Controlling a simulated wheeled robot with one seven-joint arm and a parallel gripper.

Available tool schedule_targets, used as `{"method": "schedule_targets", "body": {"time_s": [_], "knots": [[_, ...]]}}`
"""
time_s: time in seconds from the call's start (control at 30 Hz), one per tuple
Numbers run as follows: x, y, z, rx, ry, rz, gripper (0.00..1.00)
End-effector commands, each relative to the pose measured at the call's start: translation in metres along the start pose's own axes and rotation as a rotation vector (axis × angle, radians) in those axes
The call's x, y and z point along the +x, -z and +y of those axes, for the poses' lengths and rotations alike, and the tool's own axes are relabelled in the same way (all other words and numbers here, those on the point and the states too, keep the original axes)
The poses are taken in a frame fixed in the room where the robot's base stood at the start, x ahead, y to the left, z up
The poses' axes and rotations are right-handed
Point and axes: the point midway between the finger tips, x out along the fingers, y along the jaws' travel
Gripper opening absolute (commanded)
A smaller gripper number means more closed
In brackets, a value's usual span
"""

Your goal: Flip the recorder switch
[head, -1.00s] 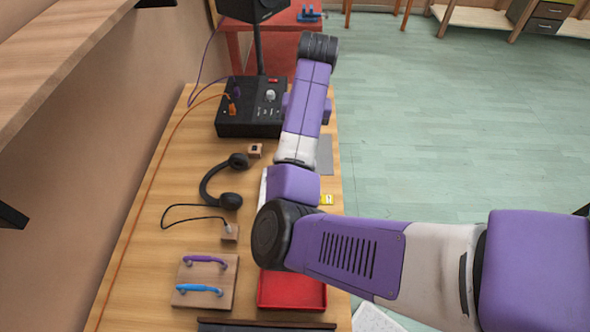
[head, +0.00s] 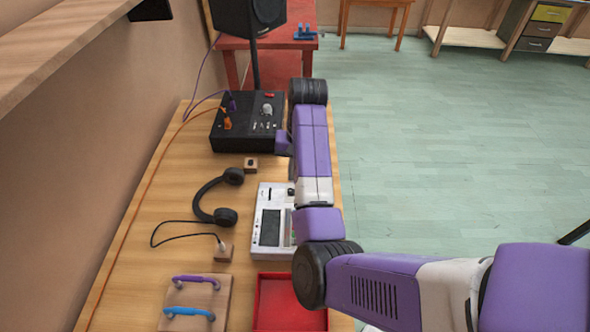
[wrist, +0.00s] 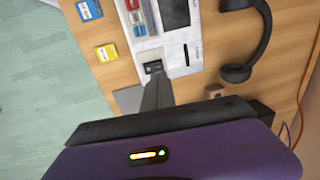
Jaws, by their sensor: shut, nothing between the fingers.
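The recorder is a pale grey device with a dark window (head: 270,222) on the wooden table, left of my arm in the head view. Its right side is partly hidden by my arm. In the wrist view the recorder (wrist: 217,52) shows red and blue keys and a dark slot. A small black switch (wrist: 153,66) sits on its edge there. My gripper (wrist: 156,84) is shut and empty, its fingertips right beside the switch in the picture. I cannot tell whether they touch it. The switch's position is unclear.
Black headphones (head: 217,198) lie left of the recorder. A black control box (head: 247,122) stands behind it and a red tray (head: 285,300) in front. Yellow (wrist: 106,52) and blue (wrist: 88,9) boxes lie near the table edge in the wrist view.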

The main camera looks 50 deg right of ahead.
Motion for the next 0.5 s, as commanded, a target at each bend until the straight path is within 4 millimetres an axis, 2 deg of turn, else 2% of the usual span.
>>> {"method": "schedule_targets", "body": {"time_s": [0.03, 0.23, 0.5], "knots": [[0.013, 0.0, 0.001, 0.0, 0.0, 0.0, 0.0], [0.038, -0.001, 0.001, -0.001, -0.001, -0.002, 0.0], [0.054, 0.0, 0.0, 0.0, 0.0, 0.0, 0.0]]}}
